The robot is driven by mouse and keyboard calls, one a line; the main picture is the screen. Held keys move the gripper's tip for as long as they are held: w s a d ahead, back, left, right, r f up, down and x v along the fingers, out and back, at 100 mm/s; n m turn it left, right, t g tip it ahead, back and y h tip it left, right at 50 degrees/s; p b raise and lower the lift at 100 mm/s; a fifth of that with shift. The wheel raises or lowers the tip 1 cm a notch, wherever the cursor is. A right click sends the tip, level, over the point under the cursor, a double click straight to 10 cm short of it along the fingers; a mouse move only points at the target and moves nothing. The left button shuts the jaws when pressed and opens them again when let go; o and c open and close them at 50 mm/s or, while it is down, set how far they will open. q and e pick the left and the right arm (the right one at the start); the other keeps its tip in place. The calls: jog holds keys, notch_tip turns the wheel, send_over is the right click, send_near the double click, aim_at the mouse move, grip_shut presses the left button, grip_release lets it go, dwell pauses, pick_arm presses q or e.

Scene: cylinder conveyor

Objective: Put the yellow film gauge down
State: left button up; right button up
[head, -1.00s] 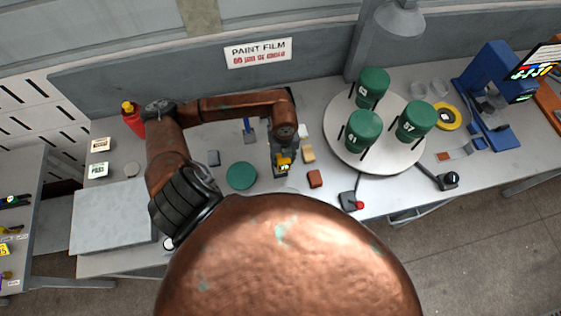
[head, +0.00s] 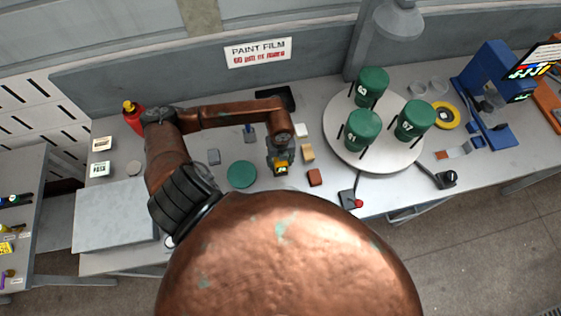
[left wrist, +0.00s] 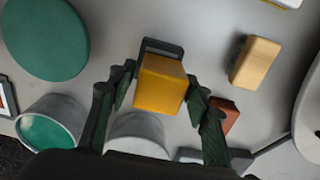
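The yellow film gauge (head: 281,168) is a small yellow and dark block with a lit display. It sits between the fingers of my left gripper (head: 279,158), low over the grey bench. In the left wrist view the yellow gauge (left wrist: 160,84) is flanked closely by both dark fingers of the left gripper (left wrist: 160,88), which look shut on it. A dark loop shows just beyond the gauge. I cannot tell whether its underside touches the bench. My right gripper is not in view.
A green disc (head: 242,174) lies left of the gauge. A beige block (head: 307,152) and a red-brown block (head: 314,177) lie close on its right. A turntable (head: 345,151) carries green cans. Two cups (left wrist: 50,122) (left wrist: 138,132) show in the wrist view.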

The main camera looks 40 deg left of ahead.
pick_arm(q)
jog(key=shift+o, duration=0.7)
jog(key=shift+r, duration=0.2)
notch_tip(320, 180, up, 11)
jog(key=shift+r+b, duration=0.1)
jog(key=shift+b, duration=0.8)
jog(key=shift+r, duration=0.4)
